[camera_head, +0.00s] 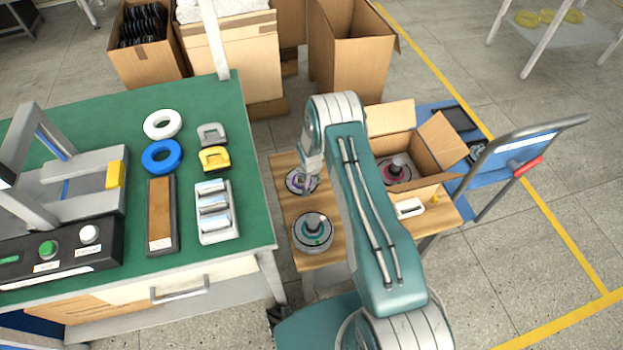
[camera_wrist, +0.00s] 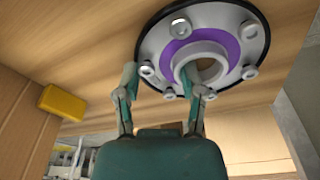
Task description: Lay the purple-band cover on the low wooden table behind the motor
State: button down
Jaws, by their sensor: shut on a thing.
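The purple-band cover (camera_head: 294,182) is a grey disc with a purple ring and a central hole, over the far left part of the low wooden table (camera_head: 283,163). The motor (camera_head: 312,233), round with a teal band and dark centre, stands nearer on the same table. My gripper (camera_head: 309,181) points down at the cover. In the wrist view, my gripper (camera_wrist: 160,77) is shut on the cover (camera_wrist: 181,50), one finger at its outer edge and one in the hole. Whether the cover touches the wood, I cannot tell.
An open cardboard box (camera_head: 437,143) on the table's right holds a pink-banded part (camera_head: 394,169). A green workbench (camera_head: 225,110) stands close on the left. A blue cart (camera_head: 477,180) is at the right. The wrist view shows a yellow block (camera_wrist: 63,102) by the wood.

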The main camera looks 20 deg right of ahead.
jog(key=shift+c, duration=1)
grip_release()
